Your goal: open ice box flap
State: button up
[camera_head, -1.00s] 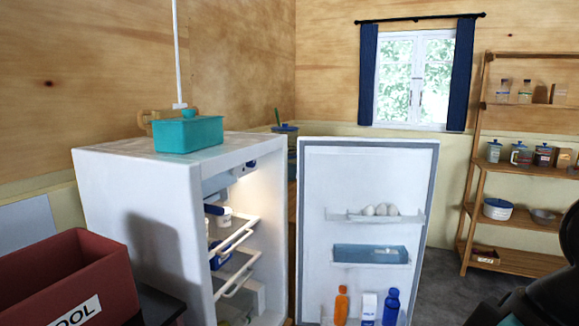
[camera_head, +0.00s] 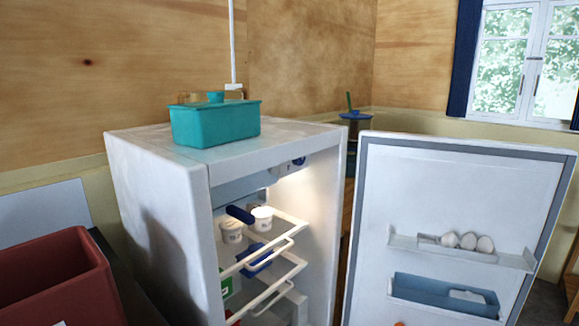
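The white fridge (camera_head: 157,210) stands open, with its door (camera_head: 450,190) swung out to the right. Inside at the top left is a pale panel (camera_head: 238,188), which looks like the ice box flap; it appears shut, seen at a steep angle. A dark blue bar (camera_head: 240,214) shows just below it, perhaps its handle; I cannot tell whether it is attached. Part of the ice box front is hidden by the fridge's left wall. My gripper is not in view.
White tubs (camera_head: 261,218) and a blue container (camera_head: 256,258) stand on wire shelves. The door racks hold eggs (camera_head: 468,241). A teal box (camera_head: 215,123) sits on the fridge. A red crate (camera_head: 55,280) is at the lower left.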

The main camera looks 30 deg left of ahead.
aim_at(224, 194)
jog(key=u, duration=0.35)
jog(key=i, duration=0.65)
jog(key=u, duration=1)
jog(key=i, duration=0.25)
jog(key=u, duration=0.15)
